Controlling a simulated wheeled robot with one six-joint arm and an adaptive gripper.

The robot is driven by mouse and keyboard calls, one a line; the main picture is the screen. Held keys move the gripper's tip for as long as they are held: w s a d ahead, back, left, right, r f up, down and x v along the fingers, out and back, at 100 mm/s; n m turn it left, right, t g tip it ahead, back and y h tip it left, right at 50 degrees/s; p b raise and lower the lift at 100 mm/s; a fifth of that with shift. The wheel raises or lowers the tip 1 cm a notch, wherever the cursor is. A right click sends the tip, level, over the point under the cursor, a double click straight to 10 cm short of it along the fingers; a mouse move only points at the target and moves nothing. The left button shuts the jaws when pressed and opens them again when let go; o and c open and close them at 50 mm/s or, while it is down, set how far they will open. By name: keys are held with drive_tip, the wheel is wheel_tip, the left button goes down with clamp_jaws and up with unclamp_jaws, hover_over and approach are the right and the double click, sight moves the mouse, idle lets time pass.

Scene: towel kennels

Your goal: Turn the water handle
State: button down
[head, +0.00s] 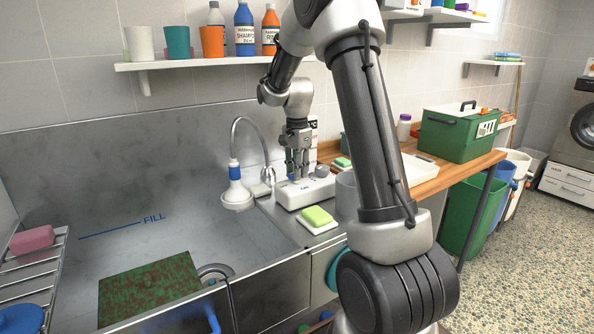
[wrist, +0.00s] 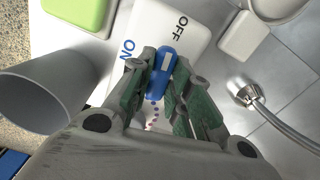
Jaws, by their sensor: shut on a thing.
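The water handle is a blue lever (wrist: 161,68) with a pale stripe, seen in the wrist view. It sits on a white box (wrist: 158,28) marked ON in blue and OFF in dark letters. The lever's end lies between the two words. My gripper (wrist: 162,72) is shut on the lever, one finger on each side. In the head view my gripper (head: 297,172) reaches down to the white box (head: 289,197) beside the sink, and its fingers hide the lever there.
A curved tap pipe (head: 236,127) with a white and blue spray head (head: 235,190) stands left of the box. The steel sink (head: 90,222) is at left. A green toolbox (head: 459,135) stands on the wooden counter.

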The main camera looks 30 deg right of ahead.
drive_tip(key=n, duration=0.5)
drive_tip(key=shift+n, duration=2.4)
drive_tip(key=c, duration=1.3)
unclamp_jaws()
drive_tip(key=shift+r, duration=0.1)
wheel_tip(320, 180, up, 12)
drive_tip(key=shift+f, duration=0.1)
